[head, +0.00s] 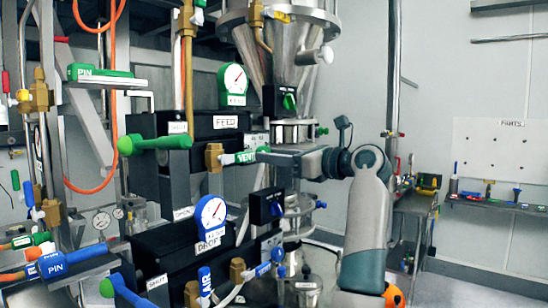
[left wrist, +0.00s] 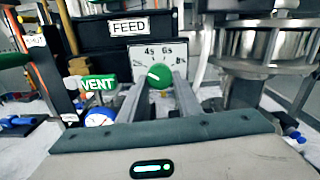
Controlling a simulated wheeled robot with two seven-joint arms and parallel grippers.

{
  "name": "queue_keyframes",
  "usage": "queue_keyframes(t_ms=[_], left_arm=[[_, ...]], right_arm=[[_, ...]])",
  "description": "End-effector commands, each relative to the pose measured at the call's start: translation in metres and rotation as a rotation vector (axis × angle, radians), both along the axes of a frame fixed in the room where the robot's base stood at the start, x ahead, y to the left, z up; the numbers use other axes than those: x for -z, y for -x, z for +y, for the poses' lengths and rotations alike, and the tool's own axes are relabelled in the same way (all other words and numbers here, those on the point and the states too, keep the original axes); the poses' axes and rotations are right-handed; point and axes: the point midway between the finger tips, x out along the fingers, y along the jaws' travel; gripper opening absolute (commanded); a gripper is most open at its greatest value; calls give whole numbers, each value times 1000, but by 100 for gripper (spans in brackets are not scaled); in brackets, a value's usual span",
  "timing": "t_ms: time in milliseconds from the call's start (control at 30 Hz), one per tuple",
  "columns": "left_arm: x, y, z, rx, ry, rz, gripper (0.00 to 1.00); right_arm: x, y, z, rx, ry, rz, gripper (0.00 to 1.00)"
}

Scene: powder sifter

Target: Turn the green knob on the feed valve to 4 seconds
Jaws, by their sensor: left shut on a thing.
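The green knob (left wrist: 160,75) sits on the white dial plate (left wrist: 139,44) below the black FEED box (left wrist: 127,27) in the left wrist view. The plate reads 4s and 6s along its top; its lower marks are partly covered. A short pale mark shows on the knob, but its exact setting is too small to read. My left gripper (left wrist: 160,82) has one finger on each side of the knob and is shut on it. In the head view my left gripper (head: 268,158) reaches leftward to the feed valve, and the knob is hidden there. My right gripper is out of view.
The green VENT handle (head: 247,157) lies close to the gripper's fingers. A green-ended lever (head: 155,143) sticks out left of the FEED box. The metal sifter column (head: 292,133) stands just behind my wrist. A shelf with tools (head: 510,207) is at the right.

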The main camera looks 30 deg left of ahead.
Motion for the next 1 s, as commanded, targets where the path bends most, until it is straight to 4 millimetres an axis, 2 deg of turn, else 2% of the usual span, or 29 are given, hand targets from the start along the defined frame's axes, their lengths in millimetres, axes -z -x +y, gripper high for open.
queue_keyframes(t_ms=[267,1000], left_arm=[[0,0,-1,2,-7,106,9],[-1,1,-1,2,-50,620,9]], right_arm=[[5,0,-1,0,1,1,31],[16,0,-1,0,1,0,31]])
